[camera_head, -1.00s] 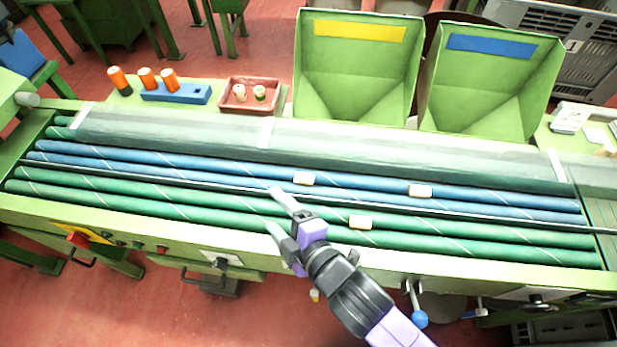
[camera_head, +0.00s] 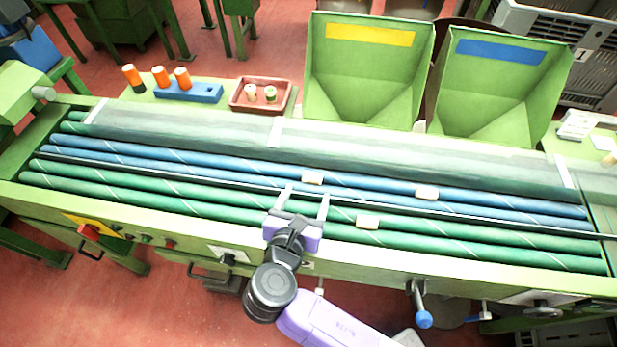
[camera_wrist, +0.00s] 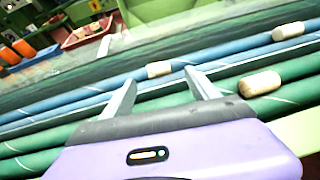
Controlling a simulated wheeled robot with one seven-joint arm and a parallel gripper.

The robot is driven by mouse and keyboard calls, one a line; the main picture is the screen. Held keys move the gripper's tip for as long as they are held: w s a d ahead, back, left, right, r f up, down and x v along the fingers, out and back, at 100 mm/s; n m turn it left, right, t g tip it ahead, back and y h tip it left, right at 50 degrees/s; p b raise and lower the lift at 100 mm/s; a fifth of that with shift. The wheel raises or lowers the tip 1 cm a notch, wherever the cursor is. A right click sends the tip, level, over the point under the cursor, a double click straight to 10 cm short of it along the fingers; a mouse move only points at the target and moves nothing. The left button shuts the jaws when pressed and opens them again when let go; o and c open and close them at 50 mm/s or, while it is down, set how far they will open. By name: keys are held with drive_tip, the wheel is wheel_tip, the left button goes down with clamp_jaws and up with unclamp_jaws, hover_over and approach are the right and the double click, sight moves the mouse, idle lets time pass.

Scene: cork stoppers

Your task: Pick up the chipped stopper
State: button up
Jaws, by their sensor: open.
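Three pale cork stoppers lie on the rollers. One stopper (camera_head: 313,177) is on the blue rollers just beyond my gripper's right finger; it also shows in the wrist view (camera_wrist: 159,69). A second stopper (camera_head: 427,192) is on the blue rollers farther right, also in the wrist view (camera_wrist: 288,31). A third stopper (camera_head: 368,222) is on the green rollers right of my gripper, large in the wrist view (camera_wrist: 260,83). I cannot tell which one is chipped. My gripper (camera_head: 306,197) is open and empty above the rollers, its two fingers pointing away from me.
Two green bins stand behind the rollers, one with a yellow label (camera_head: 368,36), one with a blue label (camera_head: 500,52). A red-brown tray (camera_head: 236,107) with two stoppers and a blue rack (camera_head: 193,97) with orange-topped items stand at back left. A translucent cover (camera_head: 400,159) runs behind the blue rollers.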

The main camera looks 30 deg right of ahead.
sight(312, 179)
drive_tip(key=x, duration=0.7)
drive_tip(key=shift+w+a+f+p, duration=0.1)
drive_tip(key=shift+w+f+p, duration=0.2)
drive_tip(key=shift+p, duration=0.05)
drive_tip(key=shift+c, duration=0.2)
drive_tip(key=c, duration=1.4)
drive_tip(key=shift+o, duration=0.2)
